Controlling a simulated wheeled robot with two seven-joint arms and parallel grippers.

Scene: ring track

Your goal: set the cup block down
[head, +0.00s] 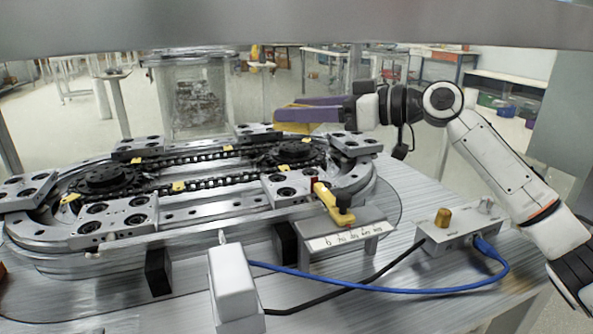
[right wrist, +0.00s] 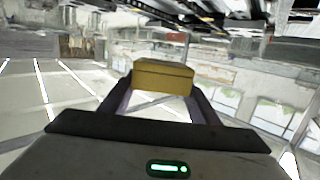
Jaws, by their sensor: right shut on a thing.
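The cup block (head: 306,115) shows as a yellow block between the purple fingers of my right gripper (head: 290,108). In the right wrist view the block (right wrist: 162,77) sits across the fingertips of the gripper (right wrist: 160,98), with a plain yellow face toward the camera; no cup shows on that face. In the head view the gripper reaches in from the right, level, at the far right end of the ring track (head: 230,205). The block appears raised, with no contact below visible. My left gripper is not in view.
Several metal blocks with black round cups (head: 115,215) sit around the track, beside a black chain (head: 205,183). A control box (head: 460,232) with a blue cable and a white block (head: 232,282) are on the table's front part.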

